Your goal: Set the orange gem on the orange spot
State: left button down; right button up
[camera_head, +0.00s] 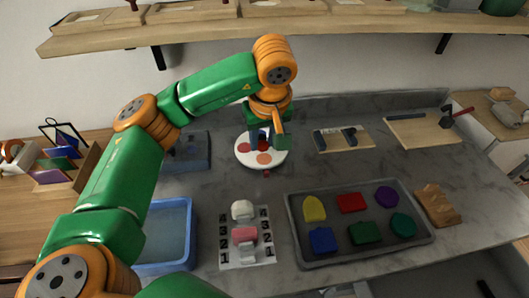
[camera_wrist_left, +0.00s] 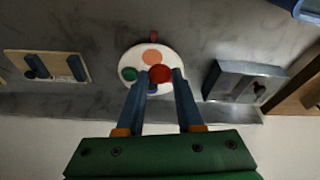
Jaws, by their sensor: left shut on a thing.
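A white round disc (camera_head: 243,161) with coloured spots lies on the grey counter; it also shows in the wrist view (camera_wrist_left: 136,57). Its orange spot (camera_head: 264,158) is bare and sits on the side away from my left gripper in the wrist view (camera_wrist_left: 152,57). My left gripper (camera_wrist_left: 164,76) points down over the disc, its blue fingers around a small round red-looking gem (camera_wrist_left: 160,73). I cannot tell whether this is the orange gem or whether it touches the disc. A green spot (camera_wrist_left: 128,74) and a partly hidden blue spot (camera_wrist_left: 152,90) lie nearby. My right gripper is not in view.
A tray (camera_head: 296,232) of coloured shapes stands front right, beside a numbered card (camera_head: 261,255). A blue bin (camera_head: 181,217) is front left. A grey-blue box (camera_head: 195,152) and a board with blue parts (camera_head: 343,149) flank the disc. A wooden shelf (camera_head: 210,28) runs above.

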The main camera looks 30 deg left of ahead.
pick_arm(q)
send_over(264, 158)
jog(key=f, duration=0.3)
jog(key=f+p, duration=0.1)
jog(key=f, duration=0.1)
jog(key=shift+s+d+f, duration=0.2)
jog(key=shift+s+d, duration=0.05)
jog(key=shift+s, duration=0.1)
notch_tip(264, 158, down, 3)
jog(key=shift+r+p, duration=0.1)
jog(key=shift+p, duration=0.35)
jog(key=shift+f, duration=0.35)
jog(key=c, duration=0.5)
grip_release()
jog(key=shift+c, duration=0.2)
